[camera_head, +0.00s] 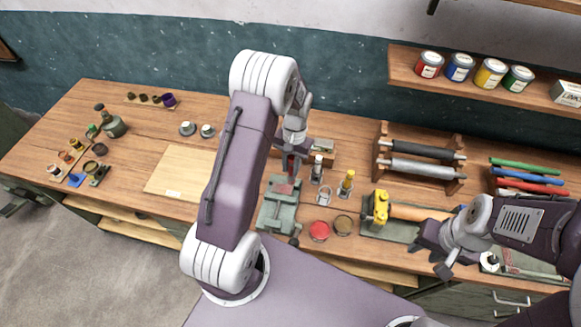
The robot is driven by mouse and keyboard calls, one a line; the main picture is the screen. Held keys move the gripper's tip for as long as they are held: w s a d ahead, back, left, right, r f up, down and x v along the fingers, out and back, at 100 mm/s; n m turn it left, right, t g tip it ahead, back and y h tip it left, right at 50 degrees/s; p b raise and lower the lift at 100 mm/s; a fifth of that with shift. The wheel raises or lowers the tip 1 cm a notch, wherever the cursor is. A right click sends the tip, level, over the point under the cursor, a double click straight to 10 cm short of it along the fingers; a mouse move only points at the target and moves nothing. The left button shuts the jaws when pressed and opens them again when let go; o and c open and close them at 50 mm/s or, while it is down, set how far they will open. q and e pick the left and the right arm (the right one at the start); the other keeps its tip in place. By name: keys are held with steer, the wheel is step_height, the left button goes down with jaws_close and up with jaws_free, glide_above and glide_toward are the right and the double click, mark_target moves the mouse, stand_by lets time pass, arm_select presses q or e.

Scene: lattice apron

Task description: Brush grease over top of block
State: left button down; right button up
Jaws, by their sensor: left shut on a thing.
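My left gripper (293,146) is high above the green vise, partly hidden by my own arm. It is shut on a slim tool with a dark red part (291,166), probably the brush, which points down. A small reddish-brown block (284,188) sits in the green vise (279,215) just below. I cannot tell whether the tool touches its top. A red round tin (319,231) and a brownish round tin (343,225) stand right of the vise; which holds grease is unclear. My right gripper (434,256) is at the bench's front right; its jaw opening is unclear.
Small bottles (346,183) stand behind the tins. A yellow-ended roller (381,207) lies on a green board at right. A roller rack (420,158) stands behind it. A pale board (178,172) lies left of my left arm. Paint cans (459,67) line a wall shelf.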

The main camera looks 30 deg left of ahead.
arm_select(q)
steer(key=shift+w+d+r+p, duration=0.15)
steer(key=shift+r+p, duration=0.15)
steer(key=shift+r, duration=0.2)
steer(key=shift+d+r+p, duration=0.1)
steer(key=shift+r+p, duration=0.15)
steer(key=shift+r, duration=0.4)
steer(key=shift+a, duration=0.1)
steer(key=shift+a, duration=0.1)
